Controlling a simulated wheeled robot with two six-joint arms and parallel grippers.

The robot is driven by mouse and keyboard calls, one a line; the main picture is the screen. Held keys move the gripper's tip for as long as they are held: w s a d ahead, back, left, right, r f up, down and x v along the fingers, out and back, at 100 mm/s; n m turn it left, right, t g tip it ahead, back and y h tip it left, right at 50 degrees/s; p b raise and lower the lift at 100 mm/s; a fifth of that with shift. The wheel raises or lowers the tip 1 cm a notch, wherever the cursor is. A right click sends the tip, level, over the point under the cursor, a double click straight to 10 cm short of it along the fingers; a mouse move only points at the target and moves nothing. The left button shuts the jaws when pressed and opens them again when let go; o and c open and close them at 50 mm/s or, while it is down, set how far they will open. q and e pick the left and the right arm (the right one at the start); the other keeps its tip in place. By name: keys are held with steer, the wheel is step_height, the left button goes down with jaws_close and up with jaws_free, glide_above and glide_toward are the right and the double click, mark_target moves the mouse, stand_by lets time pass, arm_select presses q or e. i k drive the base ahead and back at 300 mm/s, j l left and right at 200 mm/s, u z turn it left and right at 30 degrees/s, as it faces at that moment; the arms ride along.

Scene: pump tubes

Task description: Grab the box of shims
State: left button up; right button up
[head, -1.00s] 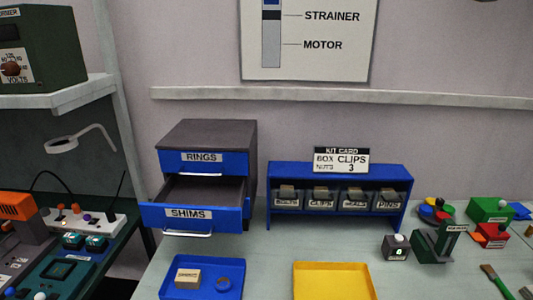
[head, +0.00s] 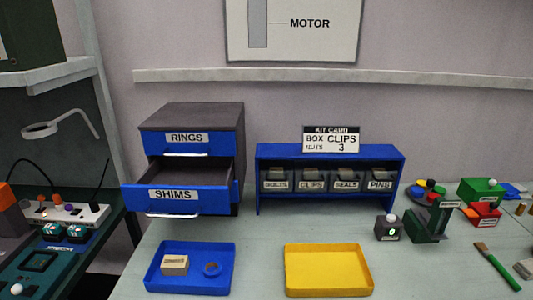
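A small tan box (head: 174,265) with a dark label, too small to read for sure, lies in the blue tray (head: 190,286) on the table. Neither of my grippers is in view.
An empty yellow tray (head: 328,290) lies right of the blue tray. A blue rack (head: 330,152) holds several labelled bins under a kit card. Small devices and a green-handled brush (head: 497,268) are at the right. A bench with electronics stands left.

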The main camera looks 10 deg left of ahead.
mark_target(172, 264)
steer(key=u, duration=1.2)
